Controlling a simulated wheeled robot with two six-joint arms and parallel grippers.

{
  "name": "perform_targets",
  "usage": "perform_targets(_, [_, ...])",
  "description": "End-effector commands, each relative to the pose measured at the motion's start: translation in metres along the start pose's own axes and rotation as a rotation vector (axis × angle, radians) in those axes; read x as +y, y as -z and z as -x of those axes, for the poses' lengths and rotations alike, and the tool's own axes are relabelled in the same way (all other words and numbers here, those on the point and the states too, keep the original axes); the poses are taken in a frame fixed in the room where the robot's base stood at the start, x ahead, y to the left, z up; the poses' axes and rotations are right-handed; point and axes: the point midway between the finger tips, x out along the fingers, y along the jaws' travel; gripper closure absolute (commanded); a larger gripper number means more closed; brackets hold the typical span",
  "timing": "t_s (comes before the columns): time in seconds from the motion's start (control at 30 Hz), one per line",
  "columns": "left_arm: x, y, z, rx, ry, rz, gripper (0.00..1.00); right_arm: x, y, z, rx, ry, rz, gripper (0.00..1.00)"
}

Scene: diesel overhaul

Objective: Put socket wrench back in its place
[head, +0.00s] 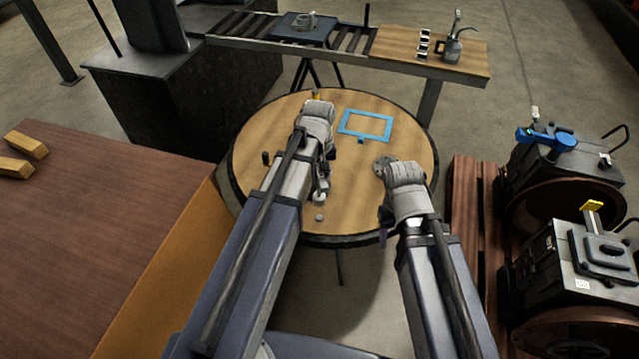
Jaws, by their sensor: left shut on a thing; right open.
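My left gripper (317,108) is over the far left part of the round wooden table (375,205). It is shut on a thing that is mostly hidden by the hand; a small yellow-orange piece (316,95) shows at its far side. I cannot tell whether this is the socket wrench. A blue rectangular frame (345,122) lies on the table to the right of this gripper, apart from it. My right gripper (390,168) is open at the table's right side, close to a grey round metal part (380,163). Its fingers are largely hidden.
Small metal parts (319,217) lie near my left forearm. Behind stands a roller bench with a dark tray (301,33) and an oil can (452,50). Engine units (590,255) on a pallet stand right. A brown workbench (90,230) with yellow blocks (26,145) is left.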

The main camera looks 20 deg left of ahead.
Motion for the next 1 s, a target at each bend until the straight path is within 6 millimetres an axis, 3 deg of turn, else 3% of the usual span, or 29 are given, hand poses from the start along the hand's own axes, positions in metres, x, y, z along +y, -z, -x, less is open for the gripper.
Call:
perform_targets(0.37, [0.0,0.001,-0.012,0.0,0.0,0.0,1.0,-0.001,0.001,-0.012,0.0,0.0,0.0,0.5])
perform_targets(0.8, [0.0,0.001,-0.065,0.0,0.0,0.0,1.0,-0.006,0.004,-0.064,0.0,0.0,0.0,0.5])
perform_targets(1.0, [0.0,0.001,-0.077,0.0,0.0,0.0,1.0,-0.007,0.005,-0.076,0.0,0.0,0.0,0.5])
